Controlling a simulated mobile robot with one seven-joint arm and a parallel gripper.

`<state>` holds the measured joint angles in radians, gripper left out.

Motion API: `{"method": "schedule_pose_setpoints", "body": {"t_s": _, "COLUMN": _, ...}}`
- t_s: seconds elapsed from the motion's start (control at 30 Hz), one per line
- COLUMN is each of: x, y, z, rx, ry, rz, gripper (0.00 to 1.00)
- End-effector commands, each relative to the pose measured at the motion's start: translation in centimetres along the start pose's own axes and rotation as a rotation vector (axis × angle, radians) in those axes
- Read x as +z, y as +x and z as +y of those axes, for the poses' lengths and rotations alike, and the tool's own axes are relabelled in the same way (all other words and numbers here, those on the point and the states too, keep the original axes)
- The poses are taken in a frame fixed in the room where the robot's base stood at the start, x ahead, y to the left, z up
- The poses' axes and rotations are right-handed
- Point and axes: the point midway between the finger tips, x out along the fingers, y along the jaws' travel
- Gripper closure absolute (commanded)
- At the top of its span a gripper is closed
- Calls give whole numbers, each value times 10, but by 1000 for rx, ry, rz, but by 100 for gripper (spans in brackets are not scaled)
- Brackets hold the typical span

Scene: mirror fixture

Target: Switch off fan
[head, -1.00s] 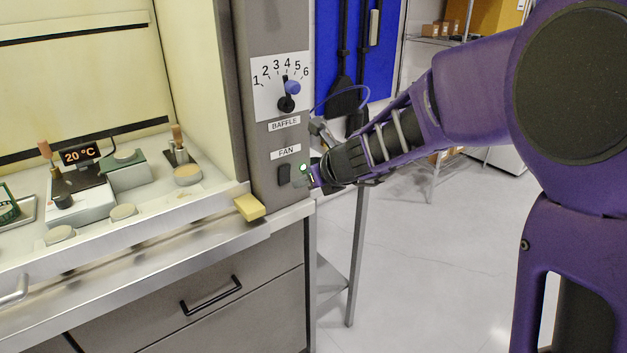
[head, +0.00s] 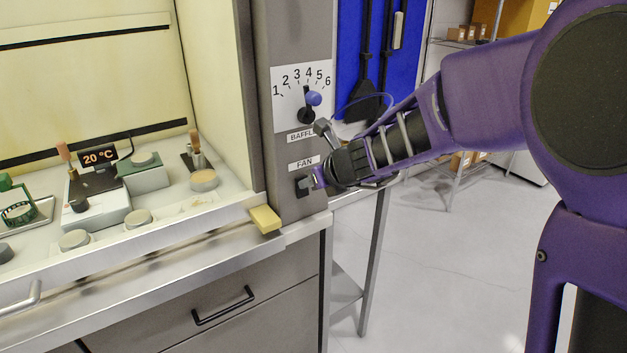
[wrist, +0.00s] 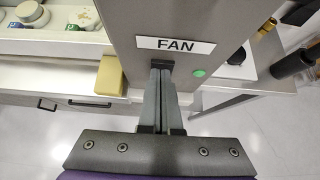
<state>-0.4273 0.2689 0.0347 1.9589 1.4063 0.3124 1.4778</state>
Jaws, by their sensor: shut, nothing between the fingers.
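The black fan switch (head: 300,186) is on the grey fume hood post under the FAN label (head: 304,163). In the wrist view the FAN label (wrist: 176,45) is upright and the switch (wrist: 158,64) shows just beyond my fingertips, mostly hidden. My gripper (head: 308,183) is shut and empty, its tips at the switch; I cannot tell whether they touch it. It also shows in the wrist view (wrist: 161,70), fingers together. A round green indicator (wrist: 199,73) is right of the switch; my gripper hides it in the head view.
The baffle dial (head: 308,108) is above the FAN label. A yellow block (head: 265,219) lies on the ledge left of the post. Lab devices, including a 20 °C hotplate (head: 97,196), stand inside the hood. Open floor (head: 440,270) is at the right.

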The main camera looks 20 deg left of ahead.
Motion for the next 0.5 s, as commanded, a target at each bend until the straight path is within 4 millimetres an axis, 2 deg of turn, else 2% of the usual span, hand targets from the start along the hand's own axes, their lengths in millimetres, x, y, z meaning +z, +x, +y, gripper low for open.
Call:
{"method": "schedule_pose_setpoints", "body": {"t_s": 0.27, "x": 1, "y": -2, "z": 0, "rx": -1, "ry": 0, "rz": -1, "gripper": 100}}
{"method": "schedule_pose_setpoints", "body": {"t_s": 0.5, "x": 10, "y": -9, "z": 0, "rx": -1, "ry": 0, "rz": -1, "gripper": 100}}
